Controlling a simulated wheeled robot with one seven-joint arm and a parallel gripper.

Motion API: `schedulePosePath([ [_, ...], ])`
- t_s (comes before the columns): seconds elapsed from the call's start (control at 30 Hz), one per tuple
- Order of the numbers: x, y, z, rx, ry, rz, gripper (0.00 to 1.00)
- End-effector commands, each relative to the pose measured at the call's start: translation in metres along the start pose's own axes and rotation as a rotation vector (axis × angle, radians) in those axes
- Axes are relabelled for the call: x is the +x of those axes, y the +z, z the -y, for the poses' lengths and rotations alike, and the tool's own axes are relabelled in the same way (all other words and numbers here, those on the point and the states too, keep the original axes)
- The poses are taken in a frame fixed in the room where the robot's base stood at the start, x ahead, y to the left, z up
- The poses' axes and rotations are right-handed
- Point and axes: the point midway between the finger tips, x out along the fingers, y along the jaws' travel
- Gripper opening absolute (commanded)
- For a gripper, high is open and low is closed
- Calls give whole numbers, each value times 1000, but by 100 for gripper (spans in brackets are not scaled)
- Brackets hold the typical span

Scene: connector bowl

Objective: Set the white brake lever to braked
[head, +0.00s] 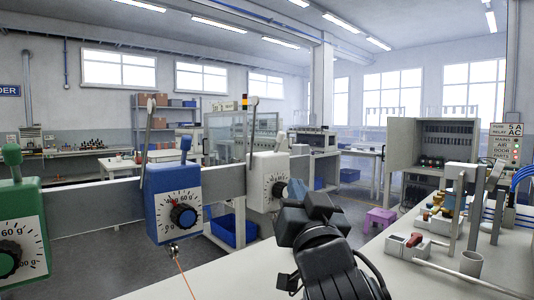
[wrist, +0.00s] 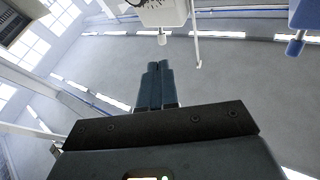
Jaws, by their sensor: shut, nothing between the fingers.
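The white tensioner box (head: 262,178) with a dial hangs on the grey rail, right of the blue one. Its white brake lever (head: 283,141) stands up from the box top in the head view. In the wrist view, which looks upside down, the white lever (wrist: 162,38) sticks out of the white box (wrist: 165,12), beyond my fingertips. My gripper (head: 297,188) is in front of the white box's lower right side in the head view. Its fingers (wrist: 153,68) are together and empty, apart from the lever. I cannot tell the lever's setting.
A blue box (head: 173,203) with a blue lever (head: 186,143) and a green box (head: 20,235) with a green lever (head: 12,155) share the rail. Thin upright arms rise beside the boxes. An orange wire (head: 184,275) runs below the blue box. A bench (head: 420,270) lies at right.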

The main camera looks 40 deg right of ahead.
Motion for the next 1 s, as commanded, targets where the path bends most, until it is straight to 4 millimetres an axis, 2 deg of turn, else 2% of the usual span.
schedulePosePath([
  [0.2, 12, -17, -4, 25, 37, -33, 0],
  [0.67, 17, -19, -4, 27, 39, -35, 0],
  [0.77, 26, -20, -4, 26, 39, -35, 0],
  [1.0, 71, -24, -6, 26, 40, -35, 0],
])
